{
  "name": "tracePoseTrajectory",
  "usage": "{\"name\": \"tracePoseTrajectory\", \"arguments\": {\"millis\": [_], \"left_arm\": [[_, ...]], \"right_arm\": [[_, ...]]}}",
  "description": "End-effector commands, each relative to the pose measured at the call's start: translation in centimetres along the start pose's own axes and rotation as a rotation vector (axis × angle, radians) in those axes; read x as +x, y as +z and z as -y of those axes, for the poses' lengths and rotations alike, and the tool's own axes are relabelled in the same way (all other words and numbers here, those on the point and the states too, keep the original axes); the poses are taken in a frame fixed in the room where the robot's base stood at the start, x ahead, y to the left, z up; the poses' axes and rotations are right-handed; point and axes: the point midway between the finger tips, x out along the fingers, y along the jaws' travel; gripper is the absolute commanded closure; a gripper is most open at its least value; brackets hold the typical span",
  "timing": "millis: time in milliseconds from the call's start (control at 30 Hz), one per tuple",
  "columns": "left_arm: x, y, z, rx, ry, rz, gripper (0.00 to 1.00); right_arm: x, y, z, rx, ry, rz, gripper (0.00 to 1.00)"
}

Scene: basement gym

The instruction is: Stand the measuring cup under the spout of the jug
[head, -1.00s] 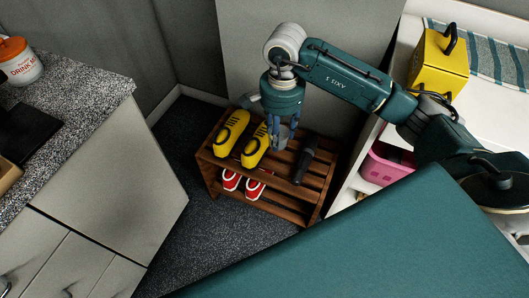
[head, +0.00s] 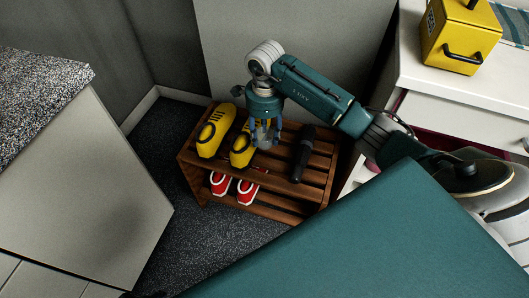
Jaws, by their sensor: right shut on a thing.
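My right gripper (head: 265,142) hangs over the wooden rack at the middle of the head view. It is shut on a small greyish, see-through cup (head: 264,136), which looks like the measuring cup. The fingers hide part of the cup, and I cannot tell whether its base touches the rack. I see no jug or spout that I can make out for sure. My left gripper is not in view.
The slatted rack (head: 318,178) holds yellow shoes (head: 214,131), a dark cylinder-like object (head: 302,155) and red shoes (head: 247,191) below. A speckled counter (head: 40,85) stands left. A yellow box (head: 458,38) sits on a white cabinet (head: 425,80) at right. Dark floor (head: 190,245) is open in front.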

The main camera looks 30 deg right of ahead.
Motion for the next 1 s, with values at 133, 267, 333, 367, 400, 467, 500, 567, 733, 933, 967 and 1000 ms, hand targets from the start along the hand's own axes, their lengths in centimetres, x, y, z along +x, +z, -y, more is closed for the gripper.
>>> {"name": "tracePoseTrajectory", "arguments": {"millis": [133, 267, 333, 367, 400, 467, 500, 567, 733, 933, 967, 1000], "left_arm": [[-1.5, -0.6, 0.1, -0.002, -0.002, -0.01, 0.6], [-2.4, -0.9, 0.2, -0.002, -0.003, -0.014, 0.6], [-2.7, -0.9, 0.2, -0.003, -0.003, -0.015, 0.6], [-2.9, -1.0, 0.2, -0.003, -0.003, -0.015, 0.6], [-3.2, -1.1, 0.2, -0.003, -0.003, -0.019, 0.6], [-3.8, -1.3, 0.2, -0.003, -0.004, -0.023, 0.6], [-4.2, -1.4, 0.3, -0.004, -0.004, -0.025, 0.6], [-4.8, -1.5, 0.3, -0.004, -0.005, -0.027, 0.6], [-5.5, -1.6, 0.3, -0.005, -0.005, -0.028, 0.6], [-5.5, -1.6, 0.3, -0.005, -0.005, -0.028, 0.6], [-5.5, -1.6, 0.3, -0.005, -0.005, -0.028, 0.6], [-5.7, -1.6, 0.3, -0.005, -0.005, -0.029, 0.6]], "right_arm": [[3.4, 0.1, -0.2, -0.001, 0.004, 0.0, 0.76], [4.6, 0.0, 0.0, 0.0, 0.0, 0.001, 0.76], [5.1, 0.0, 0.0, -0.001, 0.0, 0.001, 0.76], [5.4, 0.0, -0.1, -0.001, 0.001, 0.001, 0.76], [6.1, 0.0, -0.1, -0.001, 0.002, 0.0, 0.76], [7.1, 0.0, -0.2, 0.0, 0.004, 0.0, 0.76], [7.7, 0.0, -0.1, -0.001, 0.002, 0.0, 0.76], [8.5, 0.1, -0.1, -0.001, 0.002, 0.001, 0.76], [9.1, 0.0, 0.0, -0.001, -0.002, 0.0, 0.76], [9.1, 0.0, 0.0, -0.002, -0.001, 0.0, 0.76], [9.2, 0.0, 0.0, -0.002, -0.001, 0.0, 0.76], [9.2, 0.0, 0.0, -0.002, -0.001, 0.0, 0.76]]}}
